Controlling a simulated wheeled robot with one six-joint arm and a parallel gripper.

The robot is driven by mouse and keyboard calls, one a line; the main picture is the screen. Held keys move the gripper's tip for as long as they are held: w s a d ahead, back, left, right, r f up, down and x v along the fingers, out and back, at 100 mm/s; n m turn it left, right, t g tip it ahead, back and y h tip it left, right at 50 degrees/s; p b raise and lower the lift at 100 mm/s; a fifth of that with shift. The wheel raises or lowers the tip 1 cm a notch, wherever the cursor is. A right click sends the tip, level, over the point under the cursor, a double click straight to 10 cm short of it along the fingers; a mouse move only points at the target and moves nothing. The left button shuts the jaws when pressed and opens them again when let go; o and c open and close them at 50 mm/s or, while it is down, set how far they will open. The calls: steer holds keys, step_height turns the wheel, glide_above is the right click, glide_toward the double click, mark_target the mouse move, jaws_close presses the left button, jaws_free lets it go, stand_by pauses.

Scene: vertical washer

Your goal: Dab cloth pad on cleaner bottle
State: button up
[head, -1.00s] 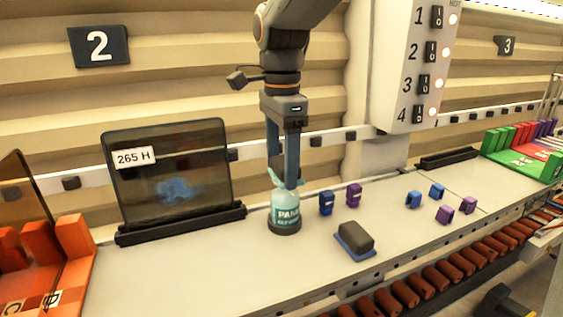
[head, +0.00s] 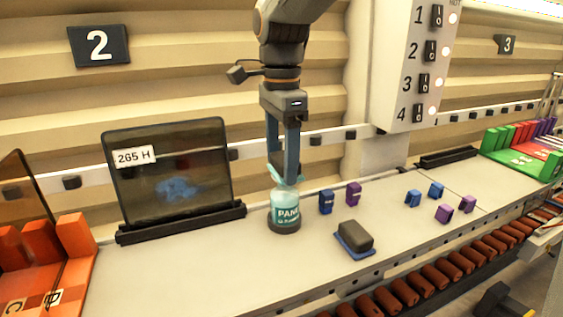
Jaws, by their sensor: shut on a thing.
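The cleaner bottle (head: 285,212), light teal with a dark base and a label reading "PANE", stands upright on the bench. My gripper (head: 284,177) points straight down over the bottle top. The fingers partly hide the pad. The pad is right at the bottle's top; I cannot tell whether they touch.
A dark block on a blue base (head: 355,237) lies to the right of the bottle. Several blue and purple clips (head: 326,202) stand further right. A smudged glass pane (head: 172,180) stands in a black holder at left.

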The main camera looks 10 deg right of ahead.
mark_target(282, 158)
steer(key=shift+r, duration=2.95)
steer(key=shift+s, duration=0.1)
